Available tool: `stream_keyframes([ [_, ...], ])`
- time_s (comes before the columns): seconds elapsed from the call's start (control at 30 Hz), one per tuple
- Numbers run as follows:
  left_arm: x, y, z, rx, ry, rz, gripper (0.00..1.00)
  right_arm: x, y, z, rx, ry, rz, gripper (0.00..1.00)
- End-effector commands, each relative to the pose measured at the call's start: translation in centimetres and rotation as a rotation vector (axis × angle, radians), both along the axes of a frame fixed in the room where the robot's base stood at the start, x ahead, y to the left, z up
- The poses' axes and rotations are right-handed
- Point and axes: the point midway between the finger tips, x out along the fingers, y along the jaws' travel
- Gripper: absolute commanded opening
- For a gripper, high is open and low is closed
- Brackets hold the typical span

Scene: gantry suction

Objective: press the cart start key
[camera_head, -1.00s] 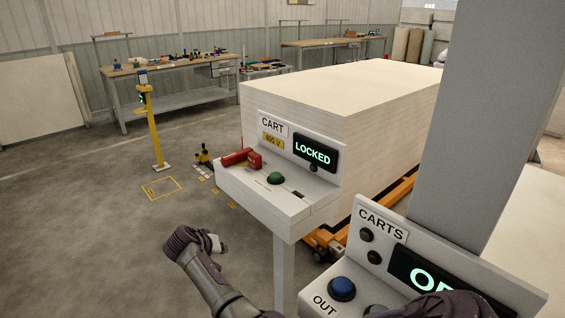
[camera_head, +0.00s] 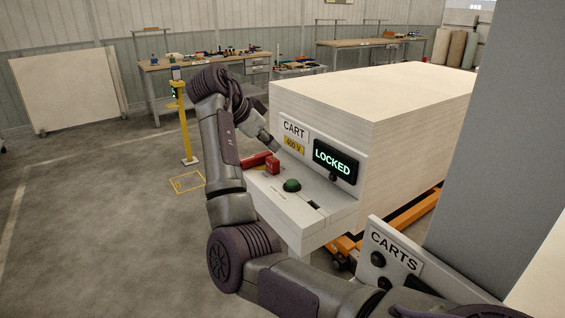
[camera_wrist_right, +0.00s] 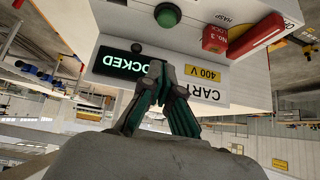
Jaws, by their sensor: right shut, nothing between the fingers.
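The cart console (camera_head: 330,215) has a sloped white top with a green domed key (camera_head: 291,185). Its upright panel (camera_head: 350,192) reads CART and 400 V, and its display (camera_head: 335,163) shows LOCKED in green. My right gripper (camera_head: 276,147) is shut and empty in front of the CART label, above and behind the green key and apart from it. The right wrist view shows the console upside down; there the shut fingertips (camera_wrist_right: 164,72) overlap the display's edge, and the green key (camera_wrist_right: 168,14) is at the top. My left gripper is not in view.
A red lock (camera_head: 272,164) with a red bar beside it sits on the console's left end, close to the gripper. A second console (camera_head: 393,252) marked CARTS and a grey post (camera_head: 490,140) stand at right. A white stack (camera_head: 390,95) is behind the cart console.

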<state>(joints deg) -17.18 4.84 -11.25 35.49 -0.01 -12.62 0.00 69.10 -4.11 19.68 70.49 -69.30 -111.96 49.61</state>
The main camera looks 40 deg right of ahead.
Motion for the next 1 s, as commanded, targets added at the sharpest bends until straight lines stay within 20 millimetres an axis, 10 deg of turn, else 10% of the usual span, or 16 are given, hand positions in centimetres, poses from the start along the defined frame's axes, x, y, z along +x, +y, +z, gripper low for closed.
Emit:
stream_keyframes([
  [0.5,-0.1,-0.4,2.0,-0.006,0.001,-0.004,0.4,-0.5,-6.4,-7.5,-0.001,0.003,0.0,0.0],
  [1.0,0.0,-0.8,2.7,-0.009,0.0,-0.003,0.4,-0.2,-5.8,-11.2,-0.001,0.0,0.001,0.0],
])
